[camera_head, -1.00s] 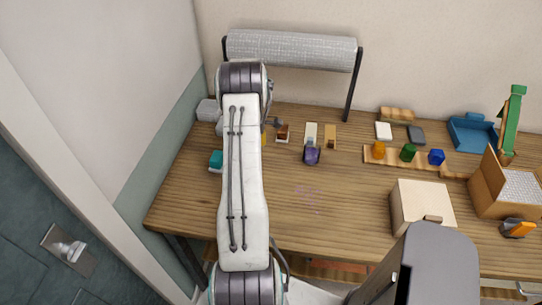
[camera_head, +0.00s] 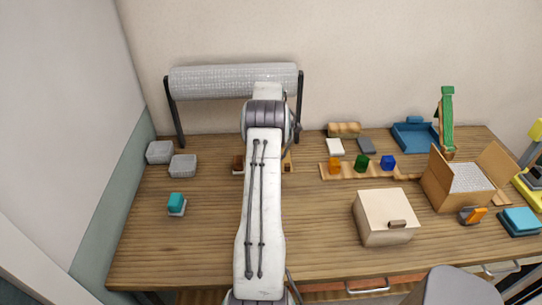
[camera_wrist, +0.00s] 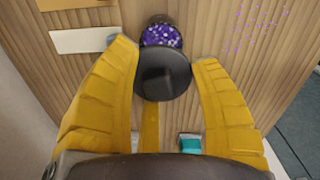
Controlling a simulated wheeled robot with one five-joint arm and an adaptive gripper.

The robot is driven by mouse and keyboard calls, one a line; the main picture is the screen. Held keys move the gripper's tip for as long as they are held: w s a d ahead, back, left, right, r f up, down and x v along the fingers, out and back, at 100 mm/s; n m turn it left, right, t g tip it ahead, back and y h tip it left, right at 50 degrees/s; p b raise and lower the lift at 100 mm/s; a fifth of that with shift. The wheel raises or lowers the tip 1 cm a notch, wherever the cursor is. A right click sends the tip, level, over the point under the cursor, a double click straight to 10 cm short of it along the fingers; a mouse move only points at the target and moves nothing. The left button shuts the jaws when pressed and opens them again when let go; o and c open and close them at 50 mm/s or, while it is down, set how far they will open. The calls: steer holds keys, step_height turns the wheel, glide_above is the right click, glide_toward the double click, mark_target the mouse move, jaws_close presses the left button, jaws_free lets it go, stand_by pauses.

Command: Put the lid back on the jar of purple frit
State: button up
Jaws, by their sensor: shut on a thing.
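My gripper (camera_wrist: 168,70) shows in the wrist view with its yellow fingers shut on a round, dark lid (camera_wrist: 163,76). The jar of purple frit (camera_wrist: 162,36) stands just beyond the lid, with purple and white grains showing. The lid overlaps the near part of the jar in this view. I cannot tell whether they touch or how high the lid is above the jar. In the head view my arm hides the gripper, the lid and the jar.
Purple specks (camera_wrist: 255,25) lie on the table beside the jar. A white card (camera_wrist: 83,40) is on its other side. Orange, green and blue pieces (camera_head: 361,163) and a cream box (camera_head: 386,217) stand to the right.

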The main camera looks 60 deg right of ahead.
steer(key=shift+s+f, duration=0.1)
steer(key=shift+f, duration=0.15)
steer(key=shift+f+b, duration=2.15)
steer(key=shift+f, duration=0.85)
steer(key=shift+f, duration=0.15)
stand_by(0.4)
stand_by(0.4)
steer(key=o, duration=1.2)
steer(key=shift+r, duration=0.2)
steer(key=shift+r+p, duration=2.1)
steer(key=shift+r, duration=1.25)
steer(key=shift+c, duration=0.2)
